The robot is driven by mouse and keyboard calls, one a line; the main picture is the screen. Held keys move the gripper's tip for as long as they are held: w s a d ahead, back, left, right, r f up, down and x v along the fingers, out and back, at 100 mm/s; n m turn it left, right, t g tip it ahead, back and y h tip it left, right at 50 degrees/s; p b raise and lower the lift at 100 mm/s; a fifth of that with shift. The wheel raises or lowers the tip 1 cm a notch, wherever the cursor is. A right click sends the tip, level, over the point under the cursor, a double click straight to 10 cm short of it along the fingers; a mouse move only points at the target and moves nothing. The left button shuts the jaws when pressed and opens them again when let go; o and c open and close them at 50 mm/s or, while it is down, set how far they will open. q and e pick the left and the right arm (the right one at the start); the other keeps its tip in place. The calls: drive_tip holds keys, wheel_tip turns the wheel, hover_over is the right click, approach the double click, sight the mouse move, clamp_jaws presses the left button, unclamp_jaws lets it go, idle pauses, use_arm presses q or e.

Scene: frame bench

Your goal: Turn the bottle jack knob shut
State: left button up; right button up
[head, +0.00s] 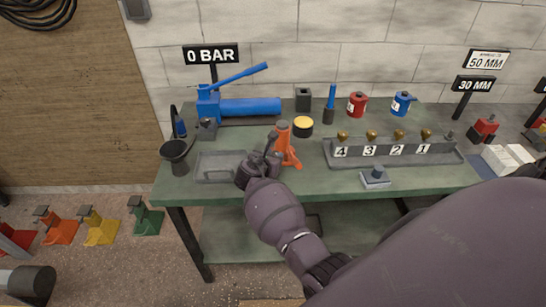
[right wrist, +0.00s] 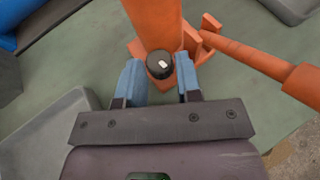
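An orange bottle jack (head: 284,142) stands on the green bench, and it also shows in the right wrist view (right wrist: 152,18). Its knob (right wrist: 160,64) is a round black cap with a small white mark, low on the jack's near side. My right gripper (right wrist: 162,78) is open, with one blue fingertip on each side of the knob. In the right wrist view I cannot tell whether the fingertips touch it. In the head view my right gripper (head: 262,164) is against the jack's front and hides its lower part.
A grey tray (head: 219,178) lies left of the jack. A blue hand pump (head: 250,106) stands behind it under a 0 BAR sign (head: 211,54). A numbered rack (head: 440,156) with brass pieces is to the right. A yellow-topped can (head: 302,126) stands close behind the jack.

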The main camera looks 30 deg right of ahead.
drive_tip(key=c, duration=0.5)
drive_tip(key=shift+o, duration=0.2)
drive_tip(key=shift+w+a+m+g+h, duration=0.1)
drive_tip(key=shift+m+g+h, duration=0.3)
drive_tip(key=shift+m+g, duration=0.45)
drive_tip(key=o, duration=0.7)
drive_tip(key=shift+c, duration=0.2)
drive_tip(key=shift+a+r, duration=0.1)
drive_tip(key=shift+a, duration=0.15)
drive_tip(key=p+v, duration=0.1)
drive_tip(key=v, duration=0.9)
drive_tip(key=shift+a+p, duration=0.1)
drive_tip(key=shift+p, duration=0.3)
